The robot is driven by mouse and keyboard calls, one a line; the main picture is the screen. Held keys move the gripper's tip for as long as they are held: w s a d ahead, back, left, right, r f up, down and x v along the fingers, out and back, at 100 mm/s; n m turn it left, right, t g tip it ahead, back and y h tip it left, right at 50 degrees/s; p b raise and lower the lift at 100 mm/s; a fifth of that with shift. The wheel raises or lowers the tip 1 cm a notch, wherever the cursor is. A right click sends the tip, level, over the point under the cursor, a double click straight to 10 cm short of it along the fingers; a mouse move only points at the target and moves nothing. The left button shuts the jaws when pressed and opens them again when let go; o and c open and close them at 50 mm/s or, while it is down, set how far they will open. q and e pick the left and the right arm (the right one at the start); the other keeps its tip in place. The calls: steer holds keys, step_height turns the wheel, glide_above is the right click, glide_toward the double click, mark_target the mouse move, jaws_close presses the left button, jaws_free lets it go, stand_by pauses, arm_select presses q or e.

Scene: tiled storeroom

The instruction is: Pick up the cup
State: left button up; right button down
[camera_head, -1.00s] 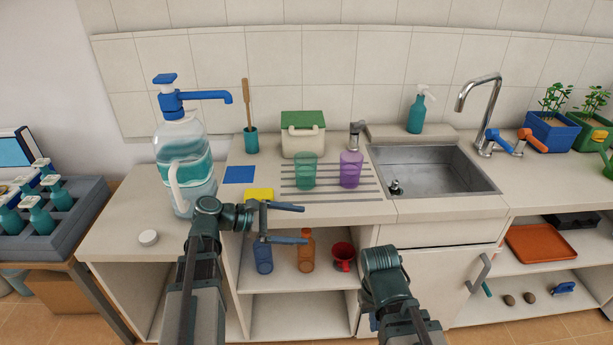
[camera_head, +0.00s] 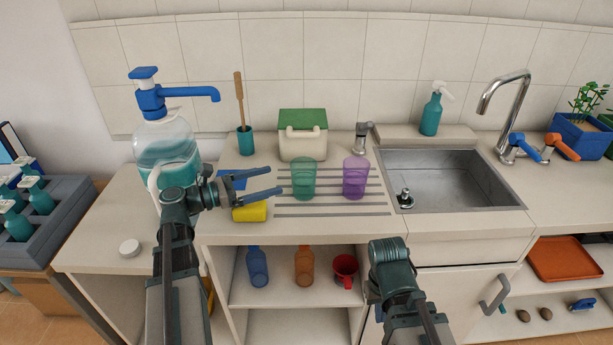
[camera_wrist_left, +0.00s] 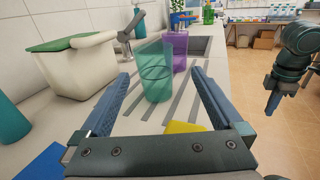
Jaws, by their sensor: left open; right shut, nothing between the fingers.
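A green translucent cup (camera_head: 304,180) stands upright on the grooved drainboard; in the left wrist view the green cup (camera_wrist_left: 154,80) stands just beyond the fingertips, between their lines. A purple translucent cup (camera_head: 355,178) stands to its right and shows behind it in the left wrist view (camera_wrist_left: 178,48). My left gripper (camera_head: 277,180) is open and empty, level with the green cup and a little to its left, apart from it. My right gripper's fingers are hidden in the head view; the left wrist view shows my right gripper (camera_wrist_left: 272,102) shut and empty, pointing down.
A yellow sponge (camera_head: 250,212) lies under my left gripper. A water jug (camera_head: 168,158) with a blue pump stands left. A green-lidded box (camera_head: 302,138) is behind the cups, and the sink (camera_head: 440,185) is right. A red mug (camera_head: 345,270) and bottles stand on the shelf below.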

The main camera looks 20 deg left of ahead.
mark_target(314, 164)
arm_select(q)
steer(key=shift+w+a, duration=0.15)
steer(key=shift+w, duration=0.3)
steer(key=x, duration=1.3)
steer(key=shift+w+d+r, duration=0.15)
steer(key=shift+w+d, duration=0.1)
steer(key=shift+w, duration=0.15)
steer(key=c, duration=1.1)
arm_select(e)
steer(key=shift+w, duration=0.4)
arm_select(q)
steer(key=shift+r, duration=0.2)
arm_select(e)
steer(key=shift+r, duration=0.2)
